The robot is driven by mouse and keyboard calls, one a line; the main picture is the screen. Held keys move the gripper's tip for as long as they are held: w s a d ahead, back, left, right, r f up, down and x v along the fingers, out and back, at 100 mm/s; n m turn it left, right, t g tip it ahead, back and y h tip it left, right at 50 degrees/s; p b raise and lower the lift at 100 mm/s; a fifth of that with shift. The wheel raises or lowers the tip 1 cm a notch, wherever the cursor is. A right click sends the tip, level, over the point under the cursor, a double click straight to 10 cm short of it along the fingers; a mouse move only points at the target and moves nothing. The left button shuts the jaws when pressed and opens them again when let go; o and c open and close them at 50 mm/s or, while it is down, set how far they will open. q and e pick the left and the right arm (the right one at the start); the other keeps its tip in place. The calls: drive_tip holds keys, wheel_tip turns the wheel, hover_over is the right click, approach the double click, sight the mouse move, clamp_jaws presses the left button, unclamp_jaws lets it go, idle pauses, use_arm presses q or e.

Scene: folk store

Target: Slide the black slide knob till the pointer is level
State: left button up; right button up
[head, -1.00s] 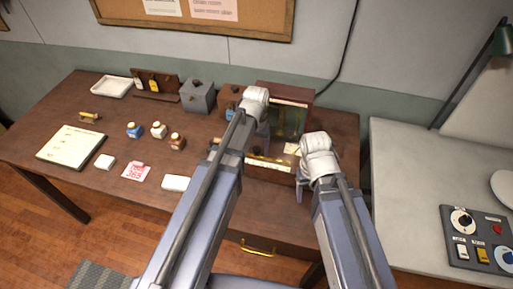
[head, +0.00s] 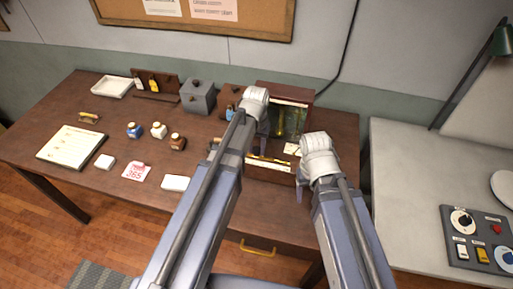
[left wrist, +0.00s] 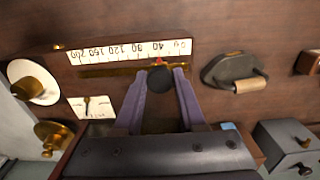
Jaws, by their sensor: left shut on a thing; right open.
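The black slide knob (left wrist: 160,86) sits between the two fingers of my left gripper (left wrist: 162,82) in the left wrist view. The gripper is shut on it, below a white number scale (left wrist: 130,50) that appears upside down. A small red marker (left wrist: 157,62) shows by the knob, toward the scale's low-number end. A white card (left wrist: 90,106) with a small dark pointer lies left of the fingers; its exact tilt is hard to tell. In the head view my left gripper (head: 262,143) is at the wooden cased instrument (head: 288,88). My right gripper (head: 301,185) is open at its right front.
A grey box (head: 198,97), several small bottles, a notepad (head: 73,145) and a pink card (head: 136,172) are on the desk to the left. A rounded dark object with a light roll (left wrist: 235,84) stands right of the knob. A control panel (head: 480,238) is at right.

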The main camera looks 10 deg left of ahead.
use_arm(q)
drive_tip(key=shift+d, duration=0.15)
drive_tip(key=shift+s+d, duration=0.1)
drive_tip(key=shift+d, duration=1.15)
drive_tip(key=o, duration=1)
wheel_tip(320, 180, up, 7)
drive_tip(key=p, duration=0.7)
